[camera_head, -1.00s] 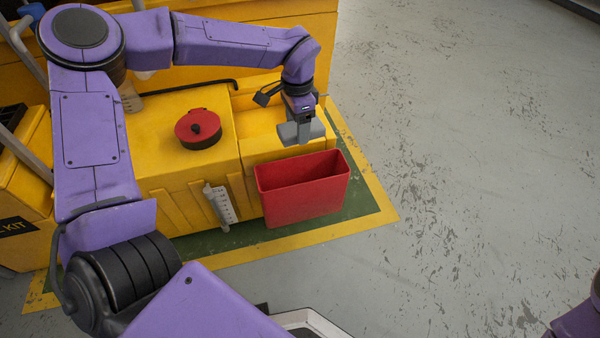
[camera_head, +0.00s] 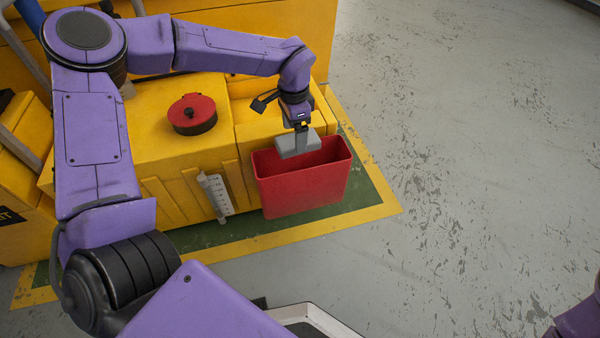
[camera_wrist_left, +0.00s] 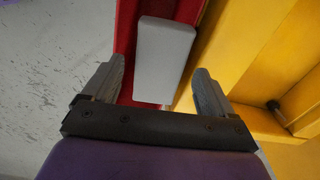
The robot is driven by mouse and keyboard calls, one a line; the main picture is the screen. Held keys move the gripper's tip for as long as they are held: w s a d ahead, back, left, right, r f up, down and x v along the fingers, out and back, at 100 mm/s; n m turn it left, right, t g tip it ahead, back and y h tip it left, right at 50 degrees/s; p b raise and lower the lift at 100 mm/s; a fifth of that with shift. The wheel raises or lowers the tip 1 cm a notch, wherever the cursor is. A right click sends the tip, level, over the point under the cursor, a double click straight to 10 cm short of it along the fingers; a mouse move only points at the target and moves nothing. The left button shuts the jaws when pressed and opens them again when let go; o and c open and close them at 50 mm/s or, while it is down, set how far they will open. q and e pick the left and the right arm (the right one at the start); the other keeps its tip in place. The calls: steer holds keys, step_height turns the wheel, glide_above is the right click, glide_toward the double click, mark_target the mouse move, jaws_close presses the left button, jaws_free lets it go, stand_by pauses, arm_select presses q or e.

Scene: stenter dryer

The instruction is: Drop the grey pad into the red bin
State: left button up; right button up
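The grey pad (camera_head: 292,146) is a pale flat block at the mouth of the red bin (camera_head: 303,190), at its back side. My left gripper (camera_head: 300,148) is directly above the bin opening, pointing down at the pad. In the left wrist view its two fingers (camera_wrist_left: 157,64) stand wide apart. The pad (camera_wrist_left: 165,55) shows between them with a gap on both sides, in front of the red bin wall (camera_wrist_left: 127,30). Whether the pad rests on anything is hidden. My right gripper is out of view.
A yellow cabinet (camera_head: 160,115) with a round red cap (camera_head: 192,114) stands behind and left of the bin. A white scale strip (camera_head: 216,196) leans at its front. The bin stands on a green floor mat (camera_head: 367,192) with a yellow border. The grey floor at right is clear.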

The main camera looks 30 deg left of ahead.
arm_select(q)
step_height(320, 180, up, 10)
steer(key=p, duration=0.4)
steer(key=shift+r, duration=0.25)
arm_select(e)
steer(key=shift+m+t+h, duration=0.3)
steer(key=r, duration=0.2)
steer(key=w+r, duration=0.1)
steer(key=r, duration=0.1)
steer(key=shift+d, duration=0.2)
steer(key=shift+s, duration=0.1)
